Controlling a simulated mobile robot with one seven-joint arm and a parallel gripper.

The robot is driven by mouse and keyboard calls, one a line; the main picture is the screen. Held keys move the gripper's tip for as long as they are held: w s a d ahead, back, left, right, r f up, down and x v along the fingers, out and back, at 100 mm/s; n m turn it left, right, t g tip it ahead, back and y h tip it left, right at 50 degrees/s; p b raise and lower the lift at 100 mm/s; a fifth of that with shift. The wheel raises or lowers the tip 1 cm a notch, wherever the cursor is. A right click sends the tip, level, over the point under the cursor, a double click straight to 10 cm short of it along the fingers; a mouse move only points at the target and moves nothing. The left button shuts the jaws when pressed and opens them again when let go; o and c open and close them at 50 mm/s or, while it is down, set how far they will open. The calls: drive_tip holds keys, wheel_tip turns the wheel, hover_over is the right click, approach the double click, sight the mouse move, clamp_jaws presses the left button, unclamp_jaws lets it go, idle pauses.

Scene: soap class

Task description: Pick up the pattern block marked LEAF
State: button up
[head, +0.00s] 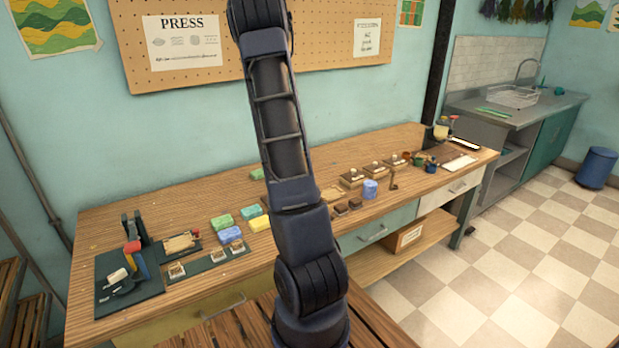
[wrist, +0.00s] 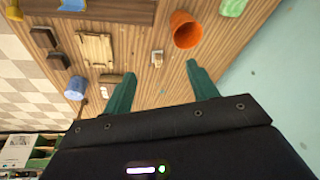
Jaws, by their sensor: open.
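I cannot read the word LEAF on any block. In the head view, brown blocks with pale tops (head: 374,169) stand in a row toward the back right of the workbench (head: 130,215), and two small dark blocks (head: 348,206) lie nearer the front. The wrist view shows two dark blocks (wrist: 50,50) at upper left and a small pale-and-brown piece (wrist: 157,59) beyond the fingers. My gripper (wrist: 160,85) is open above the bench, its two green fingers apart with nothing between them. The head view does not show the gripper; my arm hides the bench's middle.
A wooden board (wrist: 95,48), a blue cup (wrist: 75,88) and an orange cup (wrist: 186,30) are near the fingers. Coloured soap bars (head: 258,224), a dark mat with tiles (head: 208,260) and a press (head: 132,262) are on the left. The wall (wrist: 265,65) is close at right in the wrist view.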

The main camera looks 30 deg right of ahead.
drive_tip(key=w+d+f+m, duration=0.1)
drive_tip(key=d+f, duration=0.3)
drive_tip(key=f, duration=0.1)
drive_tip(key=w+d+f+h, duration=0.1)
drive_tip(key=w+d+f, duration=0.1)
drive_tip(key=d+f, duration=0.2)
drive_tip(key=w+d+f+m+g+h, duration=0.1)
drive_tip(key=w+d+f, duration=0.1)
drive_tip(key=d+f, duration=0.2)
drive_tip(key=shift+w+d+f+m, duration=0.1)
drive_tip(key=shift+d+f+m, duration=0.05)
drive_tip(key=shift+f, duration=0.6)
drive_tip(key=shift+d+f+m, duration=0.15)
drive_tip(key=shift+f, duration=0.6)
drive_tip(key=shift+s+a+x, duration=0.1)
drive_tip(key=shift+s+x, duration=0.05)
drive_tip(key=shift+x, duration=0.75)
drive_tip(key=shift+s+a+x, duration=0.1)
drive_tip(key=shift+x, duration=0.75)
drive_tip(key=shift+s+a+x, duration=0.1)
drive_tip(key=shift+s+x, duration=0.05)
drive_tip(key=shift+x, duration=0.75)
drive_tip(key=c, duration=1.1)
